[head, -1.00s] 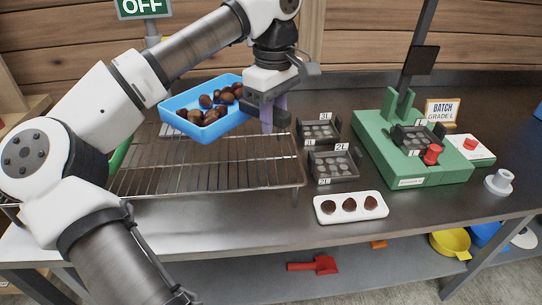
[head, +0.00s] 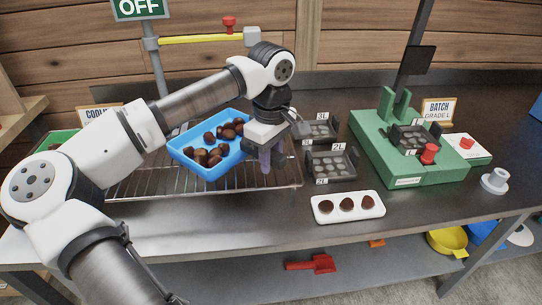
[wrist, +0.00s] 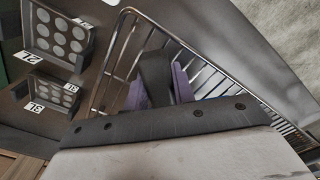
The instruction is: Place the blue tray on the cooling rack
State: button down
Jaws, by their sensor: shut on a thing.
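The blue tray (head: 206,169) holds several brown chestnuts (head: 207,157) and shows in the head view over the wire cooling rack (head: 150,184). My gripper (head: 265,160), with purple fingers, is shut on the tray's right end. The tray looks slightly tilted and seems to be above the rack; I cannot tell whether it touches. In the wrist view my gripper (wrist: 158,85) is over the rack's end (wrist: 112,50), and the tray cannot be made out there. My arm covers part of the rack's far left side.
Two dark sizing trays (head: 332,167) stand right of the rack. A white plate (head: 337,212) with chestnuts lies in front of them. A green device (head: 403,165) with a red knob stands farther right. A post with a yellow bar (head: 200,39) rises behind the rack.

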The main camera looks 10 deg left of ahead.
jog(key=shift+f, duration=0.15)
jog(key=c, duration=1.2)
grip_release()
jog(key=shift+o, duration=0.2)
notch_tip(320, 180, up, 12)
jog(key=shift+r, duration=0.2)
